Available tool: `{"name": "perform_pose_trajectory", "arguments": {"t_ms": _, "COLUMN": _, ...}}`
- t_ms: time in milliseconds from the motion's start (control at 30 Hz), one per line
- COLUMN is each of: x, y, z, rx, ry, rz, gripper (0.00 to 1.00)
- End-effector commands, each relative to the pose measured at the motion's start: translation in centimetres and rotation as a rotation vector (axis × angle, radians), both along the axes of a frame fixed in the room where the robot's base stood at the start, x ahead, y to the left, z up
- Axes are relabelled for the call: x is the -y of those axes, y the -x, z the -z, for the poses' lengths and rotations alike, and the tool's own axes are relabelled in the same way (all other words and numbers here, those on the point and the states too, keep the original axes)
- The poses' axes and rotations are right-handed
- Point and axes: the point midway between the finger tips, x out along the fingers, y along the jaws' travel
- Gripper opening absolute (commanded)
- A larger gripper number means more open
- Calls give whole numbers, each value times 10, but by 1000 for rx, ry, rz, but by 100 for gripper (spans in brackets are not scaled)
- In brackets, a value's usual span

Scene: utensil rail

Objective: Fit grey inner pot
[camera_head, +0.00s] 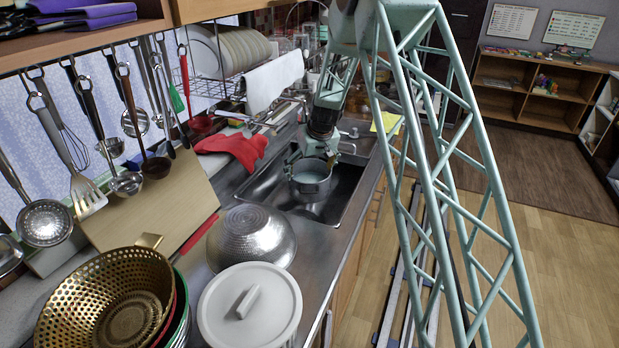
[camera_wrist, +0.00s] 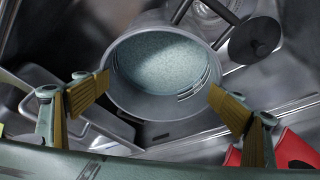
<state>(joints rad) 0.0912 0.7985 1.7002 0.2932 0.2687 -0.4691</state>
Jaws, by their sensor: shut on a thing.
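The grey inner pot (camera_head: 311,184) is at the sink in the head view, its round opening facing up. In the wrist view the pot (camera_wrist: 137,99) shows a pale speckled inside and grey outer wall. My gripper (camera_wrist: 161,92) has its brown-padded fingers on opposite sides of the pot, against its rim, and is shut on it. In the head view my gripper (camera_head: 314,160) is over the pot and partly hides it. I cannot tell whether the pot's bottom touches the sink.
The steel sink (camera_head: 345,190) surrounds the pot. A black round knob (camera_wrist: 254,38) and a red object (camera_wrist: 297,150) are close by in the wrist view. A dish rack (camera_head: 225,60) stands behind.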

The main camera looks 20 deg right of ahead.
Motion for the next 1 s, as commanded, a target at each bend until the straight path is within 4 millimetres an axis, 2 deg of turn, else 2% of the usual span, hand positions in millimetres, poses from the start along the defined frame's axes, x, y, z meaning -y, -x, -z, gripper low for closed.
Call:
{"name": "perform_pose_trajectory", "arguments": {"t_ms": 33, "x": 0, "y": -2, "z": -15, "rx": 6, "ry": 2, "rz": 0, "gripper": 52}}
{"name": "perform_pose_trajectory", "arguments": {"t_ms": 200, "x": 0, "y": -2, "z": -42, "rx": 6, "ry": 1, "rz": -1, "gripper": 52}}
{"name": "perform_pose_trajectory", "arguments": {"t_ms": 500, "x": 0, "y": -2, "z": -74, "rx": 5, "ry": 0, "rz": 0, "gripper": 52}}
{"name": "perform_pose_trajectory", "arguments": {"t_ms": 700, "x": 0, "y": -1, "z": -83, "rx": 3, "ry": 1, "rz": -1, "gripper": 52}}
{"name": "perform_pose_trajectory", "arguments": {"t_ms": 1000, "x": 0, "y": -1, "z": -86, "rx": 3, "ry": 1, "rz": -1, "gripper": 52}}
